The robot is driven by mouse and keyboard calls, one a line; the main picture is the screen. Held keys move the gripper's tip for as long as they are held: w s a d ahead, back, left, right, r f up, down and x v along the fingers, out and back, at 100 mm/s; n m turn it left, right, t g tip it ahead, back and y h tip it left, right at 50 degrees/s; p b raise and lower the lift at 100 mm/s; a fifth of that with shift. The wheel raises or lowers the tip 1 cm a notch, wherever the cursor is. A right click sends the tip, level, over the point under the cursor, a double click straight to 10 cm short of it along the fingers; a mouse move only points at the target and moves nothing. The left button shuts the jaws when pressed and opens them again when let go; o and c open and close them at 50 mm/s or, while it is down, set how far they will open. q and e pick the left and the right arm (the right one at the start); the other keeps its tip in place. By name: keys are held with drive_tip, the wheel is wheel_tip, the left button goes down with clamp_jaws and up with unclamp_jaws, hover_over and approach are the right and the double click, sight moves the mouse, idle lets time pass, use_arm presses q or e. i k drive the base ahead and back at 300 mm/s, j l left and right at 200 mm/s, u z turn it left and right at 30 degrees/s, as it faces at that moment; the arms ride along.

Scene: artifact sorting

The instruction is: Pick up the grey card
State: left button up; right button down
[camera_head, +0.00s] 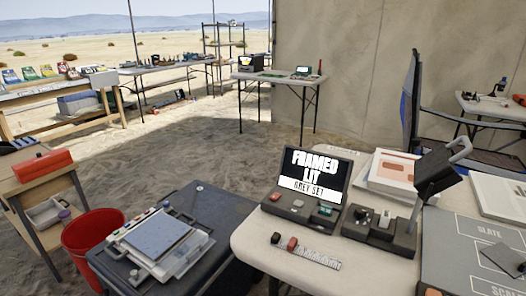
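A flat dark grey piece (505,257), which looks like the grey card, lies at an angle on a grey mat (455,232) at the right edge of the near white table. The mat is printed with "SLATE" and a partly cut-off word starting "SCAL". The piece reaches close to the picture's right edge. Neither of my grippers shows in the head view, so I cannot see whether they hold anything.
A dark case (215,205) and red bucket (92,235) are left. Sandy ground lies beyond.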

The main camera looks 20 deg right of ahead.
sight(511, 261)
drive_tip(key=z, duration=2.2)
drive_tip(key=l+u, duration=0.15)
drive_tip(key=l, duration=0.95)
drive_tip(key=i, duration=0.05)
